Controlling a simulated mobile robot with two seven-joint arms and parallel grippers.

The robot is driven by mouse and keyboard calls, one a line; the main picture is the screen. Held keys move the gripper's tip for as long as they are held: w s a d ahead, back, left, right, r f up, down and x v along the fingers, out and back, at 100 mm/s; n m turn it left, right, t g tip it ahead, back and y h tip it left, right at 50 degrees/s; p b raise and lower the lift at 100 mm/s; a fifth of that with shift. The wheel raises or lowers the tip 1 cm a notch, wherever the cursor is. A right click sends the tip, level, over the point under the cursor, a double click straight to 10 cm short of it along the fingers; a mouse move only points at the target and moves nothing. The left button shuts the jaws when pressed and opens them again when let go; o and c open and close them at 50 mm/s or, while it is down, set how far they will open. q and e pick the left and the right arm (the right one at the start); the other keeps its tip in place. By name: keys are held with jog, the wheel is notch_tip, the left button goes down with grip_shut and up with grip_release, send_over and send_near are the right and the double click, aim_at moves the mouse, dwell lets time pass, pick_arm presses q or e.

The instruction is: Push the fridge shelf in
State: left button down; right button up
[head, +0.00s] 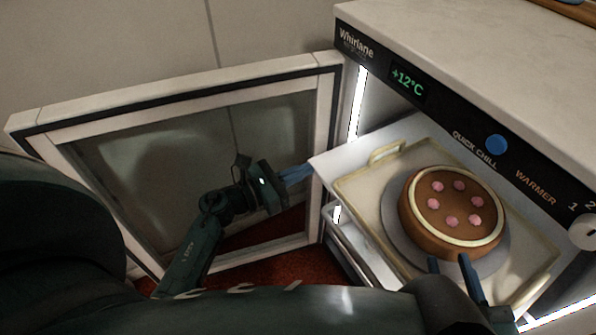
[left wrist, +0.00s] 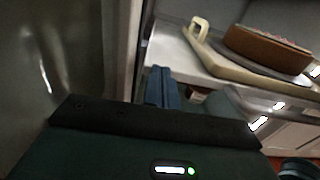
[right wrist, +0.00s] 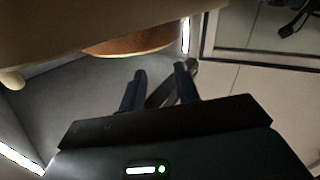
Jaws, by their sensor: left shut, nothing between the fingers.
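The fridge shelf (head: 335,158) is a pale flat plate sticking out of the open fridge, sloping across the head view. It carries a beige tray (head: 352,205) with a brown cake (head: 452,207) topped with pink dots. My left gripper (head: 302,172) is shut and empty, with its blue fingertips close to the shelf's left corner; I cannot tell if they touch. In the left wrist view its fingers (left wrist: 160,72) are together near the shelf edge (left wrist: 172,50). My right gripper (head: 450,262) is open and empty near the tray's front side; its fingers (right wrist: 160,72) are apart.
The fridge door (head: 185,90), with its glass pane, stands swung open at the left. The fridge body (head: 480,60) has a control panel reading +12°C and a blue knob. A lower shelf edge (head: 345,235) shows below. A red floor (head: 285,268) lies beneath.

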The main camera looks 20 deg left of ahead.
aim_at(336, 155)
pick_arm(q)
jog(key=b+x, duration=0.2)
jog(key=x, duration=0.6)
jog(key=shift+w+d+f, duration=0.1)
jog(key=shift+w+d, duration=0.1)
jog(key=shift+w, duration=0.1)
pick_arm(e)
jog(key=shift+s+a+f+n+t+y, duration=0.15)
jog(key=shift+a+n+t+y, duration=0.35)
jog(key=shift+y, duration=0.3)
pick_arm(q)
jog(key=shift+w+d, duration=0.3)
jog(key=shift+w, duration=0.1)
pick_arm(e)
jog(key=shift+r, duration=0.2)
